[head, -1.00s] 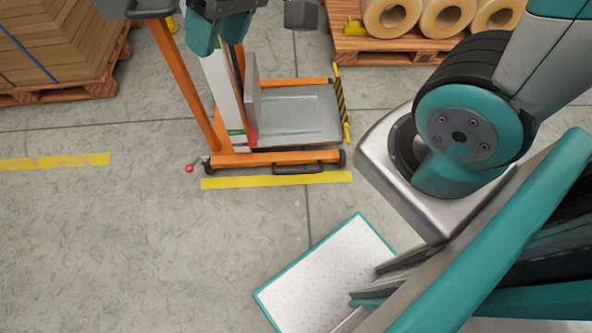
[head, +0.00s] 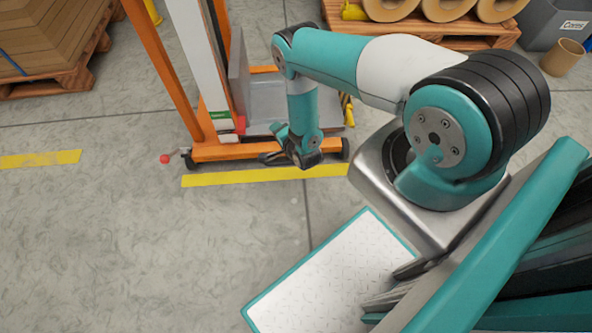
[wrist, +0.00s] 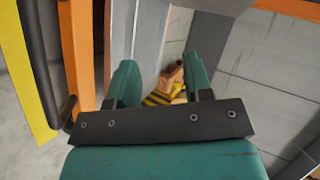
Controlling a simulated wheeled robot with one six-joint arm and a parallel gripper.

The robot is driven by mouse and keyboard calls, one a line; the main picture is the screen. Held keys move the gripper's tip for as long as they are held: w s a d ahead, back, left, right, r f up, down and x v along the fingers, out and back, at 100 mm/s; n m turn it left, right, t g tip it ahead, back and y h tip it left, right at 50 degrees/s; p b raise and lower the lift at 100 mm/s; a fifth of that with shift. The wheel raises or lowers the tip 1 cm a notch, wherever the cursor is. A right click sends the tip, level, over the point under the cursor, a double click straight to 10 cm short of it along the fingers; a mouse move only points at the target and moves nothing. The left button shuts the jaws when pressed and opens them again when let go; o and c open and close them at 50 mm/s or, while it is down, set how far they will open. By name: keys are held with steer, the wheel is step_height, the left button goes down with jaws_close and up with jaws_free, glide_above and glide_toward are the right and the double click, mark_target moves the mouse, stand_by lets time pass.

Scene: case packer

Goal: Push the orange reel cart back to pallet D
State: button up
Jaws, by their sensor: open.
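The orange reel cart (head: 230,149) stands upright on the floor in the head view, with orange posts, a pale mast and a grey platform (head: 264,103). Its low front bar lies just behind a yellow floor line. My gripper (head: 277,145) hangs low at the right part of that bar and hides some of it; I cannot tell whether it touches. In the wrist view, my gripper's teal fingers (wrist: 163,82) are apart with nothing held between them. An orange bar of the cart (wrist: 76,50) shows left of them. No label marks pallet D.
A wooden pallet with cream reels (head: 440,30) stands behind the cart, to the right. A pallet of stacked brown boards (head: 50,40) stands at the upper left. A grey bin (head: 556,20) and brown tube (head: 562,57) are at upper right. The left foreground floor is clear.

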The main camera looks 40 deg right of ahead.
steer(key=s+f+m+t+h+b, duration=0.1)
steer(key=s+f+m+b, duration=0.1)
steer(key=s+f, duration=0.65)
steer(key=s+f+m+t+h+b, duration=0.1)
steer(key=s+f+m+t+b, duration=0.15)
steer(key=s+f, duration=0.65)
steer(key=shift+n+g, duration=0.25)
steer(key=shift+g, duration=0.2)
steer(key=b+x, duration=0.2)
steer(key=x, duration=0.2)
steer(key=r+b+x, duration=0.1)
steer(key=b+x, duration=0.1)
steer(key=x, duration=0.3)
steer(key=d+r+b+x, duration=0.1)
steer(key=b+x, duration=0.1)
steer(key=x, duration=0.2)
steer(key=shift+w+r, duration=0.2)
steer(key=shift+w, duration=0.3)
steer(key=shift+c, duration=0.2)
jaws_close()
